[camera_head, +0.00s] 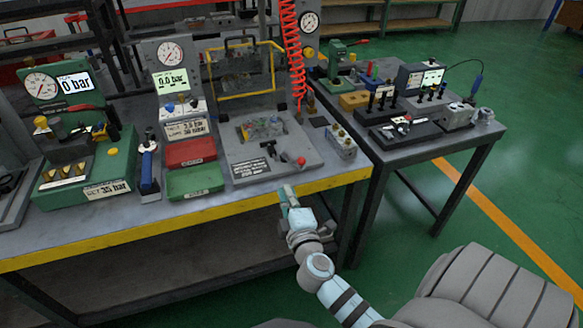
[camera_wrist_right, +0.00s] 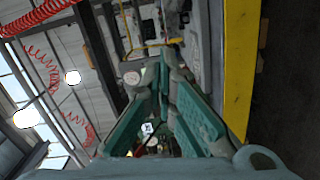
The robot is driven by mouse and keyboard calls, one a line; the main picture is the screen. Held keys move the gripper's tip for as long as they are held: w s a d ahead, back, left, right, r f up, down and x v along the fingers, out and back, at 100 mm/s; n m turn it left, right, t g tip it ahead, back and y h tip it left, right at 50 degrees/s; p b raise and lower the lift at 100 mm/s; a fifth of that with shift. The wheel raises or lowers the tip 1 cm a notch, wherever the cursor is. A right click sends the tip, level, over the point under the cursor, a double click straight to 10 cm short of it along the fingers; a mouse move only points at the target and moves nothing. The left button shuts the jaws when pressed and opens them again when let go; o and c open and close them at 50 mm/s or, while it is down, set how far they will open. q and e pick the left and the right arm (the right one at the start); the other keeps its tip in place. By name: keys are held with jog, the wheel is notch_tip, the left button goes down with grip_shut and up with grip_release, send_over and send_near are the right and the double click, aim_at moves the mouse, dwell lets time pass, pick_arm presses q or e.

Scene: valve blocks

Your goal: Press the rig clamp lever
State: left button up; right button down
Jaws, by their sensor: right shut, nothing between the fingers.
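The test rig (camera_head: 240,172) is a grey base on the bench, with a yellow-framed guard (camera_head: 240,95) raised over it. A lever with a red ball knob (camera_head: 301,161) stands at the right front of its base; I take this as the clamp lever. A black T-shaped handle (camera_head: 268,147) sits left of it. My right gripper (camera_head: 287,192) is just in front of the bench's yellow edge, below and apart from the red knob. Its fingers meet at the tips in the wrist view (camera_wrist_right: 168,55), with nothing between them. My left gripper is out of view.
A green tray (camera_head: 195,181) and a red tray (camera_head: 190,151) lie left of the rig. A metal valve block (camera_head: 341,141) sits to its right. A red coiled hose (camera_head: 291,50) hangs behind. A second bench (camera_head: 440,140) stands at the right.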

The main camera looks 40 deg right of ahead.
jog(key=shift+w, duration=0.1)
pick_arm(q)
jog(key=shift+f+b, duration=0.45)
pick_arm(e)
jog(key=w+d+f, duration=0.1)
jog(key=w+d, duration=0.7)
jog(key=shift+f, duration=0.15)
jog(key=shift+w, duration=0.1)
